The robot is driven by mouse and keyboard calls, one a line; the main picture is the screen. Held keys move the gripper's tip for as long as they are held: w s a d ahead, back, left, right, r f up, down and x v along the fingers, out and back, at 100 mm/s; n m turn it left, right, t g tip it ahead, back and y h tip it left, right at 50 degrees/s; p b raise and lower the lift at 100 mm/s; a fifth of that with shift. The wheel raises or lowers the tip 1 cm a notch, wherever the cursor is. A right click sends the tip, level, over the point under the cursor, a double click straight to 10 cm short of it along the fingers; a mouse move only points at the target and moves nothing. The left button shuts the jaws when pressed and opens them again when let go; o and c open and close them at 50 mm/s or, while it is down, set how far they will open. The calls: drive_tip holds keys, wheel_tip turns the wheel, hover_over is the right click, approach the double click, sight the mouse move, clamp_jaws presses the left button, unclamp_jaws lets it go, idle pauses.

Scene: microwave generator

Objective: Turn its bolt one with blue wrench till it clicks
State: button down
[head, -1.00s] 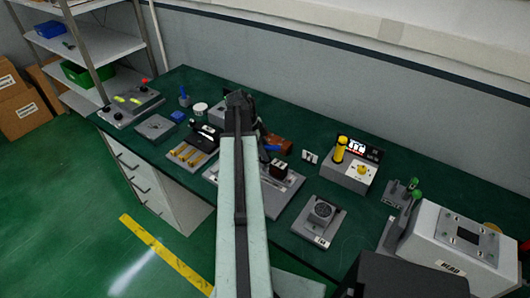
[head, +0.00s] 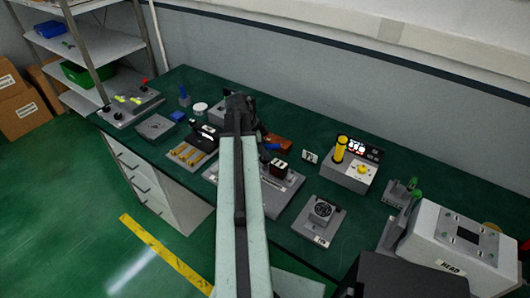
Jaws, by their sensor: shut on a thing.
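My arm reaches up the middle of the head view and bends over the bench. My gripper (head: 263,138) is mostly hidden behind my arm; only a dark part shows at its right side. A small piece of the blue wrench (head: 271,147) shows beside it, and my gripper is shut on it. A grey fixture plate (head: 287,192) lies below, with a dark upright block (head: 278,167) on it. The bolts and the wrench's head are hidden or too small to tell.
A grey box with a yellow cylinder (head: 340,150) and a lit display stands to the right. A white machine (head: 455,240) fills the right end. A tray with yellow bars (head: 186,154) lies left of my arm.

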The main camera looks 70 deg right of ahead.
drive_tip(key=n+h, duration=0.1)
drive_tip(key=n, duration=0.2)
drive_tip(key=shift+s+a, duration=0.1)
drive_tip(key=shift+a, duration=0.05)
drive_tip(key=shift+d+n+t+h, duration=0.2)
drive_tip(key=shift+n+t+h, duration=0.15)
drive_tip(key=shift+n, duration=0.35)
drive_tip(key=shift+a+n+t, duration=0.15)
drive_tip(key=shift+n+t, duration=0.2)
drive_tip(key=shift+n, duration=0.75)
drive_tip(key=shift+n+t+h, duration=0.35)
drive_tip(key=shift+n+t, duration=0.05)
drive_tip(key=shift+n, duration=0.8)
